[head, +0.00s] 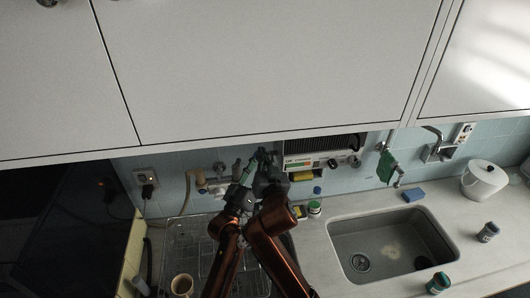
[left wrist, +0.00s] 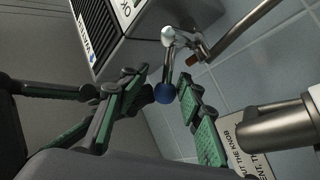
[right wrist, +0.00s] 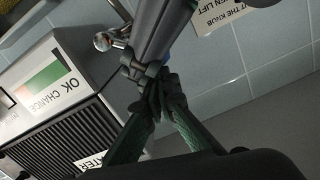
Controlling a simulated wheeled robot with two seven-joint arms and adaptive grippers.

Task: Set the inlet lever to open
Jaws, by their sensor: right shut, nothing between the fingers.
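The inlet lever (left wrist: 168,68) is a short metal rod with a silver ball at one end and a blue knob (left wrist: 165,93) at the other. In the left wrist view the knob appears between the spread green-padded fingers of my left gripper (left wrist: 160,112); I cannot tell whether either finger touches it. In the head view my grippers overlap and hide the lever.
A white filter unit (right wrist: 48,85) with an "OK CHANGE" gauge is close to both grippers. A printed sign (right wrist: 222,12) is on the tiled wall. In the head view a sink (head: 390,240) is right, a mug (head: 182,285) front left, and cupboards (head: 250,70) hang above.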

